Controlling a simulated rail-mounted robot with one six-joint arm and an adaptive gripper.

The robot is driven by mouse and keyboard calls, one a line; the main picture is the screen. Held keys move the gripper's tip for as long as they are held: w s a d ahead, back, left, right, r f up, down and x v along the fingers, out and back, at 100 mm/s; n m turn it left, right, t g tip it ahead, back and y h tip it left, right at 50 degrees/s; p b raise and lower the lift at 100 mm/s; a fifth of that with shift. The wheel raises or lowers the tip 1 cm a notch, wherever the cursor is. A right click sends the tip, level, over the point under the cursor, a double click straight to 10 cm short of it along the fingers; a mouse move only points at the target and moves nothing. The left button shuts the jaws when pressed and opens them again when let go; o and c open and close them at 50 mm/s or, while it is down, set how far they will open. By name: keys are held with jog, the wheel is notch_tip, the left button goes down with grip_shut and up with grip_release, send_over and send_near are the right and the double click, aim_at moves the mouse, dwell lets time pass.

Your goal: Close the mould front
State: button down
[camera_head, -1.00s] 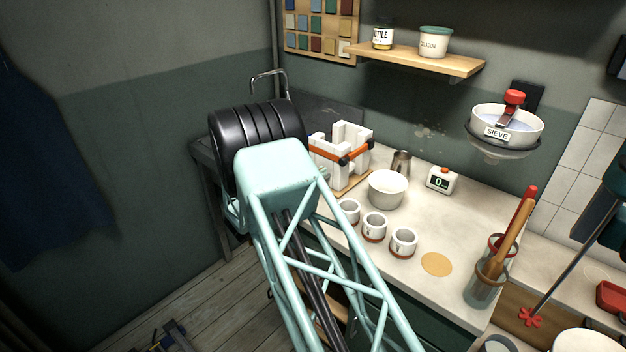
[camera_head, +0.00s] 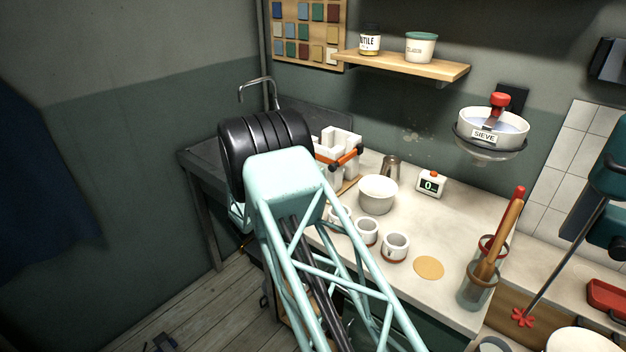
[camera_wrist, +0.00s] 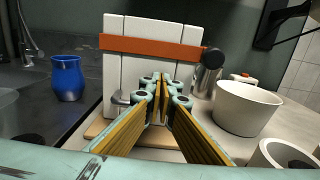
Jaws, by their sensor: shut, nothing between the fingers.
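The white plaster mould (camera_head: 339,143) stands on a wooden board (camera_head: 347,184) at the back of the counter, partly hidden behind my arm in the head view. An orange band runs around it. In the wrist view the mould (camera_wrist: 150,70) stands upright straight ahead, its band (camera_wrist: 150,45) across the upper part and a dark round knob at the band's right end. A small grey peg shows low on its left. My gripper (camera_wrist: 160,82) is shut and empty, its fingertips in front of the mould's lower face. Whether they touch it I cannot tell.
A white bowl (camera_wrist: 248,108) and a metal cup (camera_wrist: 207,72) stand right of the mould. A blue jug (camera_wrist: 67,78) stands left, on the dark sink surface. Several small white cups (camera_head: 396,246) line the counter's front. A timer (camera_head: 431,184) stands behind.

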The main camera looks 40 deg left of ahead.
aim_at(326, 169)
jog(key=w+b, duration=0.1)
jog(key=w, duration=0.4)
jog(key=shift+w+d+f, duration=0.1)
jog(key=shift+w, duration=0.2)
jog(key=shift+r, duration=0.2)
jog(key=shift+s, duration=0.45)
jog(key=s, duration=1.3)
jog(key=shift+s+f+p, duration=0.15)
jog(key=shift+p, duration=0.15)
